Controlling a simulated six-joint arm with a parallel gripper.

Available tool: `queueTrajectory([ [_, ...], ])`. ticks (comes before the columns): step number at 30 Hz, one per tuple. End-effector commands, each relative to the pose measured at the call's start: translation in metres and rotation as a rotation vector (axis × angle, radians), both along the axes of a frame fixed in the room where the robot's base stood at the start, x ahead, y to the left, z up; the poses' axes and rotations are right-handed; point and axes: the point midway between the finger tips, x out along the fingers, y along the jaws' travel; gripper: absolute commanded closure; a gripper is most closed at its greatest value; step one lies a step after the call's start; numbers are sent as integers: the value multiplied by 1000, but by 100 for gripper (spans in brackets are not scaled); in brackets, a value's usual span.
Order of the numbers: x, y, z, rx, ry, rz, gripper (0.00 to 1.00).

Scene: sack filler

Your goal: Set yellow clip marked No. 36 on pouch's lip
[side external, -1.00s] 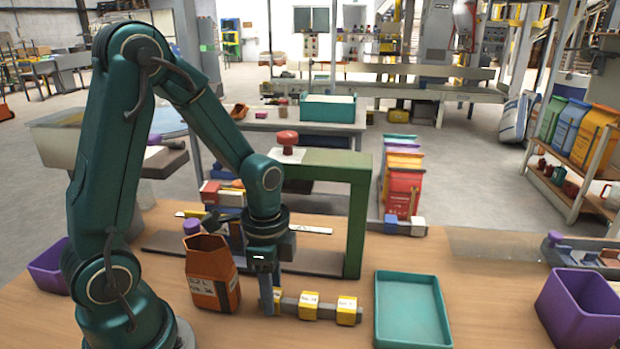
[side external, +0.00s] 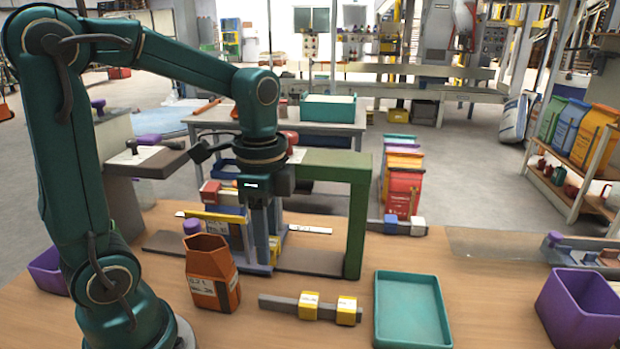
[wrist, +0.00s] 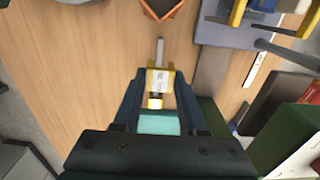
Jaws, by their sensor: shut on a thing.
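My gripper (side external: 264,262) points down and is shut on a yellow clip (side external: 274,250), held above the bench behind and right of the pouch. In the wrist view the clip (wrist: 160,82) sits between my fingertips (wrist: 158,74), its pale label facing the camera; its number is too small to read. The pouch (side external: 212,275) is an orange, open-topped bag standing upright with a label on its front. Its edge shows at the top of the wrist view (wrist: 160,7). The held clip is apart from the pouch's lip.
A grey rail (side external: 278,302) with two yellow clips (side external: 328,309) lies in front, left of a teal tray (side external: 412,310). A green frame (side external: 356,220) stands close behind and right of my gripper. A purple bin (side external: 580,312) is at the right.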

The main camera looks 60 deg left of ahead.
Motion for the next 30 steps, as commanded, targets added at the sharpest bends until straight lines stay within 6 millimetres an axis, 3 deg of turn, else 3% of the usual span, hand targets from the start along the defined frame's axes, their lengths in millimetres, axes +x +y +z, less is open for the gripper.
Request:
queueTrajectory([
  [9,1,0,81,2,-12,0,100],
  [21,1,2,137,0,-3,2,100],
  [30,20,68,138,0,0,11,100],
])
